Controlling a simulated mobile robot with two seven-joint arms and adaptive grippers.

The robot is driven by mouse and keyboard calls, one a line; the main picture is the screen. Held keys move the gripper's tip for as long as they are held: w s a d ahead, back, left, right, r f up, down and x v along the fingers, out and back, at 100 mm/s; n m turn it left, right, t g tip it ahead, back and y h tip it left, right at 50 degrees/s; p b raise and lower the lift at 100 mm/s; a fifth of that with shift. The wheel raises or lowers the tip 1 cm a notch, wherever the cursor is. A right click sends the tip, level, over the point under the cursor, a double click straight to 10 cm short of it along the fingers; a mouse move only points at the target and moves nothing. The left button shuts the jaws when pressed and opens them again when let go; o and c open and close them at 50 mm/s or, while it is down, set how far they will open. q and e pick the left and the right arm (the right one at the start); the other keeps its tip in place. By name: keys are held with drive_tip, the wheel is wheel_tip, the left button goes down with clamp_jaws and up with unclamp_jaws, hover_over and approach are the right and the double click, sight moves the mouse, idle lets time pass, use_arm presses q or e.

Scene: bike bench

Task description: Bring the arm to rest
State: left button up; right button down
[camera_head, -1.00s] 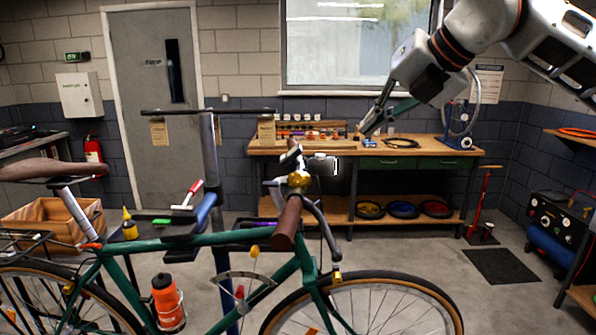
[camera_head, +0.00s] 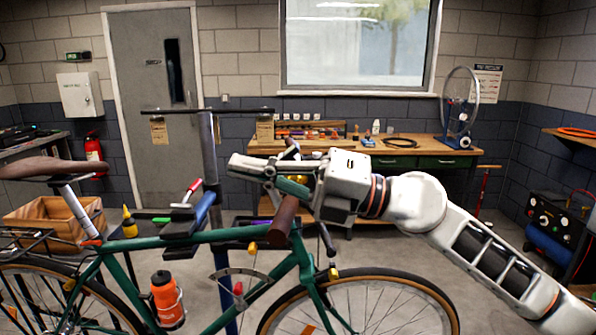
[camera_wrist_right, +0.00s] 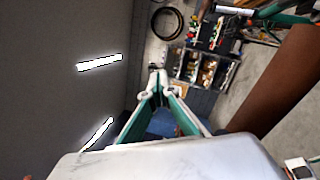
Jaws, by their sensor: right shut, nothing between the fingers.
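My right arm comes in from the right in the head view and reaches left across the bicycle's handlebar area. The green bicycle (camera_head: 225,236) is held at the work stand (camera_head: 211,160). The gripper hides part of the handlebar and bell area. My left gripper does not show.
A wooden workbench (camera_head: 440,147) with small parts and a wheel truing stand (camera_head: 462,115) is at the back wall. A brown bar (camera_wrist_right: 275,80), apparently a bicycle grip, is close in the wrist view. Open floor lies right of the bicycle.

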drive_tip(key=d+m+t+y, duration=0.1)
drive_tip(key=d+m+t, duration=0.1)
drive_tip(key=w+d+m+t, duration=0.1)
drive_tip(key=m+t, duration=0.2)
drive_tip(key=w+d+m+t+y, duration=0.1)
drive_tip(key=d+m+t, duration=0.1)
drive_tip(key=shift+w+d+r+t+y, duration=0.1)
drive_tip(key=shift+d+r+t+y, duration=0.2)
drive_tip(key=shift+d+r+t, duration=0.1)
drive_tip(key=w+d+f+m+t+h, duration=0.45)
drive_tip(key=d+m+t+h, duration=0.45)
drive_tip(key=m+t, duration=0.25)
drive_tip(key=d+f+m+g+h, duration=0.1)
drive_tip(key=d+f+m+h, duration=0.6)
drive_tip(key=f, duration=0.4)
drive_tip(key=d+f+m+g+h, duration=0.2)
drive_tip(key=d+f+m+h, duration=0.3)
drive_tip(key=d+f+h, duration=0.4)
drive_tip(key=s+d+f+m+g+h, duration=0.1)
drive_tip(key=s+d+f+g, duration=0.55)
drive_tip(key=s+f, duration=0.6)
drive_tip(key=s+d+f+m+g+h, duration=0.1)
drive_tip(key=s+d+f+g, duration=0.5)
drive_tip(key=s+f, duration=0.7)
drive_tip(key=w+a+f+m+t+y, duration=0.2)
drive_tip(key=a+f+y, duration=0.5)
drive_tip(key=a+f, duration=0.7)
drive_tip(key=shift+w+a+f+t, duration=0.3)
drive_tip(key=shift+w+a+t, duration=0.45)
drive_tip(key=shift+t, duration=0.65)
